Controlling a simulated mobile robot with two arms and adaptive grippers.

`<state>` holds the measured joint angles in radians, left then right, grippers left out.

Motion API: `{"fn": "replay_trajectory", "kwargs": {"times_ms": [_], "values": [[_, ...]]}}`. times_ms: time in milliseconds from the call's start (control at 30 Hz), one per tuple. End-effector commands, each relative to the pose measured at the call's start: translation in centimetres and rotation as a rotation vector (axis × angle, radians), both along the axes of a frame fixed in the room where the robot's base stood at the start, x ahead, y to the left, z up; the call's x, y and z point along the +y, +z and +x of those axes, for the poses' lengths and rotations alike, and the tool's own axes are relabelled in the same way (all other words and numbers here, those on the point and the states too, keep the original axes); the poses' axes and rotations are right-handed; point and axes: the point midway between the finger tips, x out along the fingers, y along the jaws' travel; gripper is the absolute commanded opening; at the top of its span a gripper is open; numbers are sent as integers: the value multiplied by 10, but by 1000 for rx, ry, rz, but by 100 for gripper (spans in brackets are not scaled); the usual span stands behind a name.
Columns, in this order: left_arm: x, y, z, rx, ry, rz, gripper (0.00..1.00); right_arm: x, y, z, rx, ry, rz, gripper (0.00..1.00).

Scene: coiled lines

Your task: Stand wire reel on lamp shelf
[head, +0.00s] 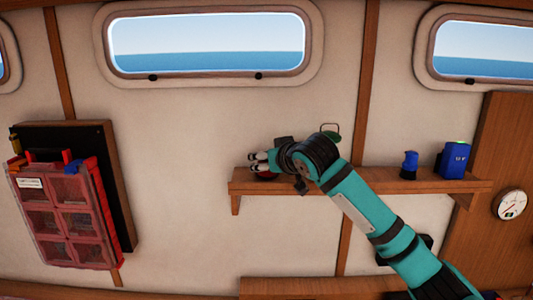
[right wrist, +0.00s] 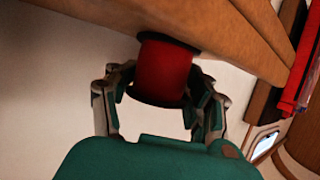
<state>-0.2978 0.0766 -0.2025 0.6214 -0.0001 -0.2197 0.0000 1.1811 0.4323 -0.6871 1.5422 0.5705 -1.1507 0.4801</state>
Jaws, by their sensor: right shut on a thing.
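The wooden lamp shelf (head: 430,186) runs along the wall at the centre right. My right gripper (head: 260,162) is at the shelf's left end. In the right wrist view my right gripper (right wrist: 160,100) has its fingers on both sides of the wire reel (right wrist: 163,72), a red drum with dark flanges, and is shut on it. The reel's far flange appears at or against the shelf wood (right wrist: 235,35); I cannot tell whether it rests there. In the head view only a bit of red reel (head: 265,176) shows below the fingers. My left gripper is not in view.
A blue lamp-like item (head: 409,165) and a blue box (head: 453,160) stand on the shelf's right part. A green wire loop (head: 331,131) shows behind my right arm. A red drawer case (head: 68,210) hangs at left. A round gauge (head: 510,205) is at far right.

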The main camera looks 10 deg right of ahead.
Motion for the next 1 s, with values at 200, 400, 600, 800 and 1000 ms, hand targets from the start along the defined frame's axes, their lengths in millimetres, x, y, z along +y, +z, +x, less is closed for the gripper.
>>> {"fn": "replay_trajectory", "kwargs": {"times_ms": [200, 400, 600, 800, 1000], "values": [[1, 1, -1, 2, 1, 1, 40, 0, -2, 0, -4, 0, 1, 12], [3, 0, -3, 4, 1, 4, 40, 0, -6, 0, -3, 1, 1, 12], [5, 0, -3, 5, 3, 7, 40, 0, -6, 0, -1, 0, 0, 76], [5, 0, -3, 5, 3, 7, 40, 0, -6, 0, -1, 0, 0, 80], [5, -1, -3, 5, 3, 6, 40, 0, -2, -2, -3, 0, 1, 80]]}}
